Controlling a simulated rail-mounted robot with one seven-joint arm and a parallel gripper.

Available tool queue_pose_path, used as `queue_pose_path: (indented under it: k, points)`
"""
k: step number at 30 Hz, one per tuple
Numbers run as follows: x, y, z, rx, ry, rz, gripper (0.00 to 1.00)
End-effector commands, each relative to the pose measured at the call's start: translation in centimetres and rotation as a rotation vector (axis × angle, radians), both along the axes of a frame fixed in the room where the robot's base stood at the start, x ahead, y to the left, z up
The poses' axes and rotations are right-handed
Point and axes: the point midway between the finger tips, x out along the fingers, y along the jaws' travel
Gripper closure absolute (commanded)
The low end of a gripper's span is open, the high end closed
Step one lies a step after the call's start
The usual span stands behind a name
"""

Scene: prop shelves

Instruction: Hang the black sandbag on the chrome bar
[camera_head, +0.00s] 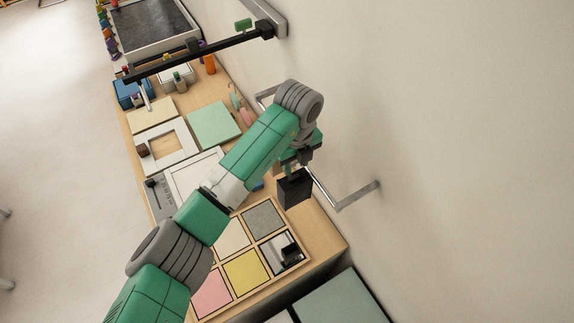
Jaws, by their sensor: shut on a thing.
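My gripper (300,163) is shut on the black sandbag (294,190), a dark block-like shape that hangs just below the fingers. My arm hides part of the fingers and the grip itself. The chrome bar (326,194) is fixed to the wall at the right, and its near end bends back to the wall. The sandbag is beside the bar's near half, on its left in the picture. I cannot tell whether the bag touches the bar or how high it is against it. My arm and gripper cover the middle of the bar.
Below lies a wooden shelf top (318,237) with a tray of coloured tiles (245,272), a white frame (188,150) and a green board (214,124). A black rail (200,53) stands out from the wall farther back. The wall on the right is bare.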

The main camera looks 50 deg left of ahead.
Motion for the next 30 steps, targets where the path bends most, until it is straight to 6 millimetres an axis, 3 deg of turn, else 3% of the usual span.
queue_pose_path:
  k: [14, 30]
  points:
    - [3.7, -0.5, -0.2, 0.003, -0.002, 0.0, 1.0]
    - [3.6, -0.5, -3.2, 0.001, -0.002, 0.0, 1.0]
